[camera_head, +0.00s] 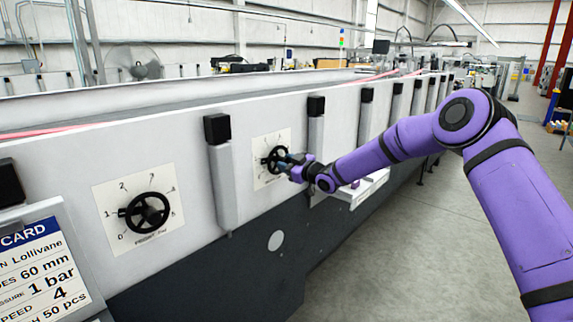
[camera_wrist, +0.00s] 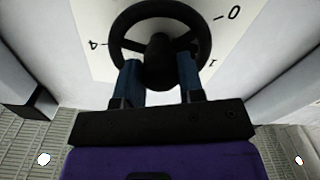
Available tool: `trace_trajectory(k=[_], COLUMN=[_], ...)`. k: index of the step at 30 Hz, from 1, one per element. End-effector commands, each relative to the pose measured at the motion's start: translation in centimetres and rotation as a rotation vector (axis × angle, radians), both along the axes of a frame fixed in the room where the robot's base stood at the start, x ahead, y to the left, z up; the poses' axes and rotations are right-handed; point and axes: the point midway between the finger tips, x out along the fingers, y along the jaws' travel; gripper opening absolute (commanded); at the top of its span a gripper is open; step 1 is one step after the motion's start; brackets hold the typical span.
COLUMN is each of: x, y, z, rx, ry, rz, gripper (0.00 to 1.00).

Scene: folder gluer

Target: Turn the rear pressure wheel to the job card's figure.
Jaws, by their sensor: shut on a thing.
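The rear pressure wheel (camera_head: 274,157) is a small black handwheel on a white dial plate, on the machine's long white side panel. My gripper (camera_head: 287,161) reaches it from the right and is shut on it. In the wrist view the black wheel (camera_wrist: 160,12) shows close up, with blue fingers either side of its hub. Dial marks 0, 1 and 4 show there; the wheel's pointer I cannot make out. The job card (camera_head: 42,262) at the lower left, cut by the picture's edge, reads 1 bar, on a line ending in "SSURE".
A larger black handwheel (camera_head: 148,211) sits on its own dial plate (camera_head: 110,195), nearer on the left. A white upright with a black cap (camera_head: 217,128) stands between the two dials. A small white ledge (camera_head: 362,188) juts out below my forearm. The floor (camera_head: 400,250) is clear.

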Motion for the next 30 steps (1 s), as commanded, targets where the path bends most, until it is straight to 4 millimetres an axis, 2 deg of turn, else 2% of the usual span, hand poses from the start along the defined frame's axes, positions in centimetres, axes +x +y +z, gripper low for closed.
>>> trace_trajectory(k=[9, 26, 27, 29, 30], x=[-0.01, -0.01, -0.02, -0.01, -0.01], y=[-0.08, -0.08, -0.09, -0.08, -0.07], z=[-0.17, -0.18, -0.18, -0.17, -0.15], rx=[0.077, 0.092, 0.092, 0.093, 0.093], ry=[0.103, 0.124, 0.124, 0.124, 0.124], rz=[0.0, 0.0, 0.0, -0.001, -0.001], gripper=[0.12, 0.12, 0.45, 0.58, 0.61])
